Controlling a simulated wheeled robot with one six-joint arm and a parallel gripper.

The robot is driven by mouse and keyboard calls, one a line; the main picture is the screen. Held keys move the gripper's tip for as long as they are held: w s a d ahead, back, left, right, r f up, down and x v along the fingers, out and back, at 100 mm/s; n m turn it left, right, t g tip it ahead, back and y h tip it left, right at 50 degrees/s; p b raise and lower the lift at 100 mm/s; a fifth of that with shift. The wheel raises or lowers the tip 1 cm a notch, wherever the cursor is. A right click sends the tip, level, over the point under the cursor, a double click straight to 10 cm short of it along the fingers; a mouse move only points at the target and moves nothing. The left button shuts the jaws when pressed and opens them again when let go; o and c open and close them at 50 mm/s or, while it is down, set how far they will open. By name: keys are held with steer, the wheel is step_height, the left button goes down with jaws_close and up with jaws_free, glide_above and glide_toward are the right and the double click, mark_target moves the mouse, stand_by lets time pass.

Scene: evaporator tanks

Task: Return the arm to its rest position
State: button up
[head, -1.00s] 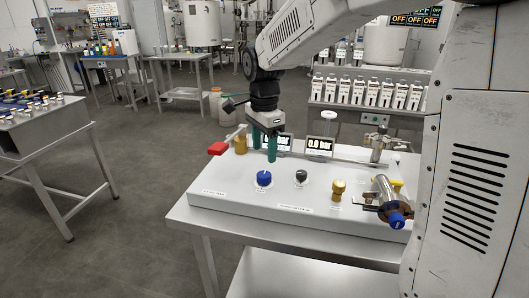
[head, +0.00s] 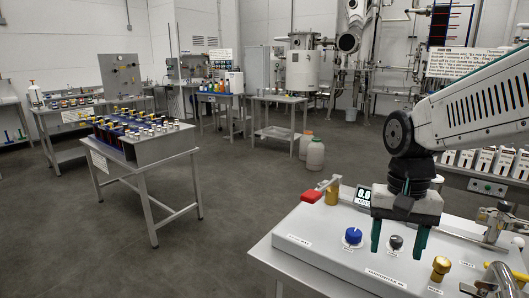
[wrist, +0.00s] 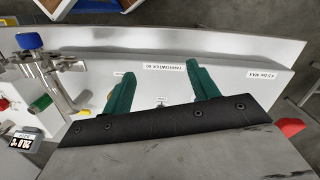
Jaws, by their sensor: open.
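My gripper (head: 398,240) hangs from my arm at the right of the head view, its two green fingers pointing down and spread apart with nothing between them. It is above the white control panel (head: 300,240), close to the black knob (head: 395,242) and right of the blue knob (head: 353,236). In the wrist view the green fingers (wrist: 160,92) are apart over the panel's white top. My arm's lower link is out of the head view; the elbow part shows at the right edge.
The panel carries a red-handled valve (head: 312,196), a gauge display (head: 364,196), a gold knob (head: 440,266) and metal fittings (head: 497,222). A rack table (head: 140,145) stands at the left, with white containers (head: 315,153) on the floor behind. Open grey floor lies between.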

steer(key=s+d+r+n+t, duration=0.1)
steer(key=s+n, duration=0.3)
steer(key=s, duration=1.1)
steer(key=shift+d+r+t, duration=0.35)
steer(key=shift+r+t, duration=0.05)
steer(key=shift+t, duration=0.3)
stand_by(0.5)
